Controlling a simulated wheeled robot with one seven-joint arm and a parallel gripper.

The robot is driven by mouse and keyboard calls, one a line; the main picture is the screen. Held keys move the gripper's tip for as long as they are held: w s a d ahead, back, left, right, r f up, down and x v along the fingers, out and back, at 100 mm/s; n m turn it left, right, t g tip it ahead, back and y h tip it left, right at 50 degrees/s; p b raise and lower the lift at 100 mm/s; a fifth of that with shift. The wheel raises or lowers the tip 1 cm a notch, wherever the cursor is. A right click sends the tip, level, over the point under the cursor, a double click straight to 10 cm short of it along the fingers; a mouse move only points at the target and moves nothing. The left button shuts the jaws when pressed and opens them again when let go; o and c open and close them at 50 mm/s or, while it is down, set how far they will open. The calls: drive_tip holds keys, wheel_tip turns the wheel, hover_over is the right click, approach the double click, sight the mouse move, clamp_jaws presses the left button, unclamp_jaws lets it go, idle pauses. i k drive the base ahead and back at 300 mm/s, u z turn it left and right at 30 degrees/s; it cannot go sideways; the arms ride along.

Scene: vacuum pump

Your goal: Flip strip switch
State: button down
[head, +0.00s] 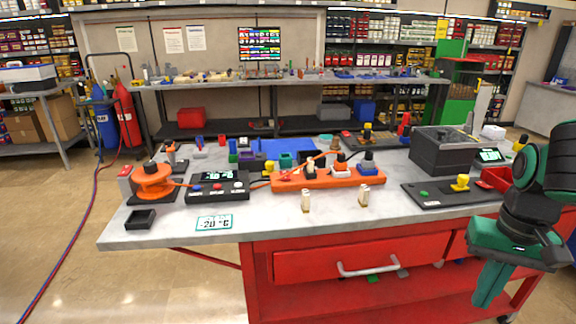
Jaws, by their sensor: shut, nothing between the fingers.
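An orange power strip (300,184) lies across the middle of the grey worktop in the head view. My gripper (489,299) is green and black and hangs at the lower right, in front of the red cabinet. It points down, is shut and empty, and is well apart from the strip.
Two small beige pegs (305,201) stand before the strip. Left of it are a black display box (218,188) and an orange reel (153,182). Right are a black panel with a yellow knob (461,182) and a dark box (440,153). The front-middle worktop is mostly bare.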

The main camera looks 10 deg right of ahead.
sight(282, 172)
drive_tip(key=z, duration=0.1)
drive_tip(key=i, duration=1)
drive_tip(key=u, duration=0.1)
